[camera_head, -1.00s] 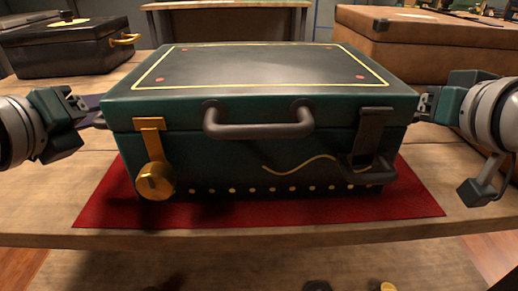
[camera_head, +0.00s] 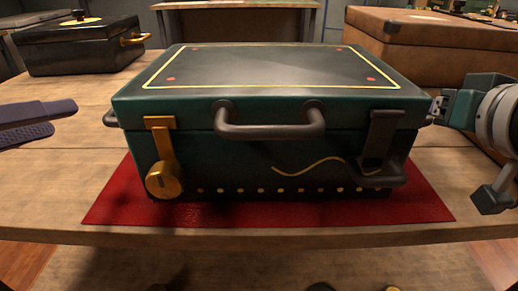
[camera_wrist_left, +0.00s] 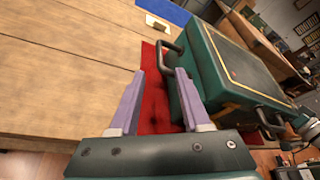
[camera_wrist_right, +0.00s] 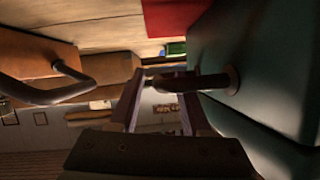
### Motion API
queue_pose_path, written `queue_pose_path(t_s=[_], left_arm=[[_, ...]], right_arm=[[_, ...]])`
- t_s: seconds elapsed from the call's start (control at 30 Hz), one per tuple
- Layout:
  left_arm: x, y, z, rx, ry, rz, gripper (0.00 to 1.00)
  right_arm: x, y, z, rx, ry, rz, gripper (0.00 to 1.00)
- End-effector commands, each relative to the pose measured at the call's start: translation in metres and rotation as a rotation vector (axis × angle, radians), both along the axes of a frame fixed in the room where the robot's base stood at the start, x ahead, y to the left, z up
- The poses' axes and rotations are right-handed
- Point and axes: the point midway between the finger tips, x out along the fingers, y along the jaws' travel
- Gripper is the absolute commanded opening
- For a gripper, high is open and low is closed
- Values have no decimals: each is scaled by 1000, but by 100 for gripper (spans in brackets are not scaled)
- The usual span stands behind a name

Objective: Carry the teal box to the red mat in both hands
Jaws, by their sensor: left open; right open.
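The teal box (camera_head: 262,150), dark green with a gold-lined lid, rests flat on the red mat (camera_head: 108,208), whose edges show around it in the head view. My left gripper (camera_head: 65,118) is open and empty, left of the box and apart from its left side handle (camera_head: 109,118). The left wrist view shows its purple fingers (camera_wrist_left: 158,78) spread, with that handle (camera_wrist_left: 166,60) just beyond the tips. My right gripper (camera_head: 438,110) is at the box's right side. In the right wrist view its open fingers (camera_wrist_right: 160,80) are around or beside the dark side handle (camera_wrist_right: 205,82).
A black case (camera_head: 75,48) stands behind left and a brown case (camera_head: 430,45) behind right on the same wooden table (camera_head: 80,165). The table's front edge (camera_head: 250,235) is just before the mat. Bare table lies to the left.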

Motion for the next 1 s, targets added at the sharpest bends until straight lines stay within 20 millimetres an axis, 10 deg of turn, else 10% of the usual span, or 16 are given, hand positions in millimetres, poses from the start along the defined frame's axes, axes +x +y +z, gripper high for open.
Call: queue_pose_path(t_s=[0.6,1.0], left_arm=[[0,0,0,0,0,0,47],[0,0,0,0,0,0,47]], right_arm=[[-96,-10,38,-2,2,0,47],[-107,-11,43,-1,1,1,47]])
